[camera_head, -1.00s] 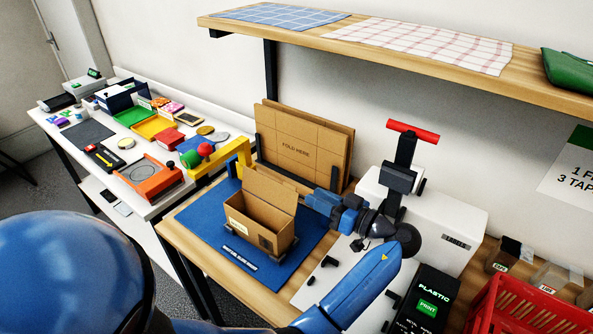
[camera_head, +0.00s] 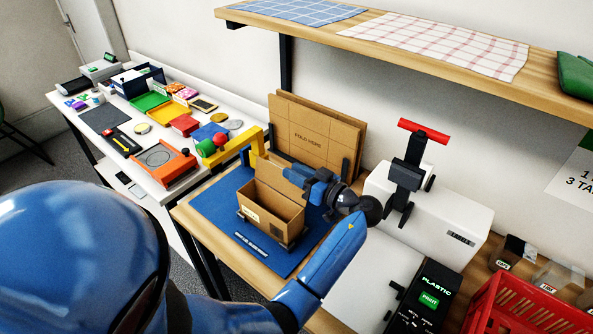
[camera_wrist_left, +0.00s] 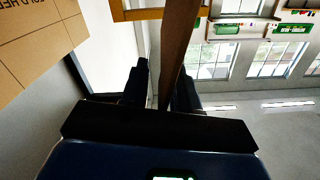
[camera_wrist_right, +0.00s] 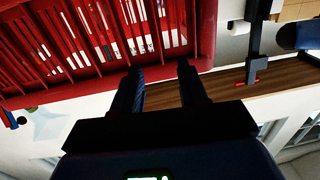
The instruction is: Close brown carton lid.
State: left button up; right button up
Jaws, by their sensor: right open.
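The brown carton (camera_head: 263,216) stands open on the blue mat (camera_head: 213,198). Its lid (camera_head: 270,176) stands up at the back edge, and the box interior shows. My left gripper (camera_head: 287,173) is at the upper right part of the lid and partly covers it. In the left wrist view a brown panel, seen edge-on (camera_wrist_left: 180,45), runs between the left gripper's fingers (camera_wrist_left: 160,88); a tight grip on it is not clear. My right gripper (camera_wrist_right: 163,85) is open and empty, and the red crate lies ahead of it in its wrist view.
Flat brown boards marked "FOLD HERE" (camera_head: 318,136) stand behind the carton. A yellow frame (camera_head: 240,146) is at its left. A white machine with a red handle (camera_head: 424,131) and a black printer (camera_head: 425,297) are to the right, with a red crate (camera_head: 520,305) beyond.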

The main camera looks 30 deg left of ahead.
pick_arm(q)
grip_shut()
dwell(1.5)
